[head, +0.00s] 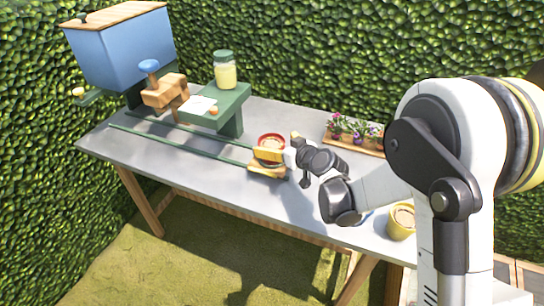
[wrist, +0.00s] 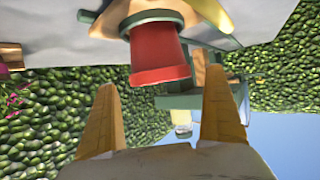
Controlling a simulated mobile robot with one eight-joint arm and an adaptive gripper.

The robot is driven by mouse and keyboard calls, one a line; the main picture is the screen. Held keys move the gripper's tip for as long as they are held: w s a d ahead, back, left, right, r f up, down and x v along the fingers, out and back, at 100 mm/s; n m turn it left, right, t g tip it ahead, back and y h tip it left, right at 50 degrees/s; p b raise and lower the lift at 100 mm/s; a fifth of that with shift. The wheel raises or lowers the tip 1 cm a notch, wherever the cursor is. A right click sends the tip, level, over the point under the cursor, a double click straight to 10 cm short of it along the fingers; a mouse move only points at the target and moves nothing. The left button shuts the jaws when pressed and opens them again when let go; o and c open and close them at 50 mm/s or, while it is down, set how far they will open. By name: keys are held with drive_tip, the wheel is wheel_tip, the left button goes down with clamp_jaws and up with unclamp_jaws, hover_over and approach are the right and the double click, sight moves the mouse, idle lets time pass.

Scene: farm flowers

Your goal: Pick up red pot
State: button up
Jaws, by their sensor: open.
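I cannot tell whether a finger touches the pot.
A green stand (head: 232,112) with a jar (head: 225,72) and a blue box (head: 125,50) are farther left. A flower tray (head: 352,146) and a yellow pot (head: 401,222) are on the right.

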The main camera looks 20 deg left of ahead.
sight(266, 140)
drive_tip(key=b+x, duration=0.1)
drive_tip(key=x, duration=0.2)
drive_tip(key=shift+a+f, duration=0.1)
drive_tip(key=shift+f, duration=0.15)
drive_tip(key=shift+r, duration=0.1)
drive_tip(key=shift+c, duration=0.3)
drive_tip(key=c, duration=1.4)
